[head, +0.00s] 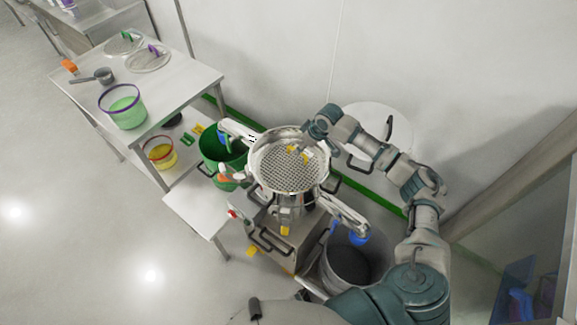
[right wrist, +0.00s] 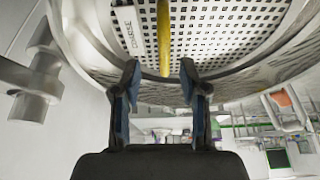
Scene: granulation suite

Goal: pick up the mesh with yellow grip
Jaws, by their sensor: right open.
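The mesh (head: 280,172) is a round perforated metal disc seated in the round metal housing of the machine in the middle of the head view. Its yellow grip (head: 304,153) is partly hidden by my right gripper (head: 308,142), which is over the far side of the mesh. In the right wrist view, the mesh (right wrist: 225,25) carries a label that appears to read COARSE. The yellow grip (right wrist: 164,38) points down between the two fingers of my right gripper (right wrist: 160,75). The fingers are open, with visible space on both sides of the grip. My left gripper is not in view.
A green bin (head: 212,150) stands left of the machine and a grey bucket (head: 345,268) at its lower right. A white round lid (head: 372,125) is behind my right arm. A table (head: 175,85) at left holds a green tub (head: 124,108) and two mesh discs.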

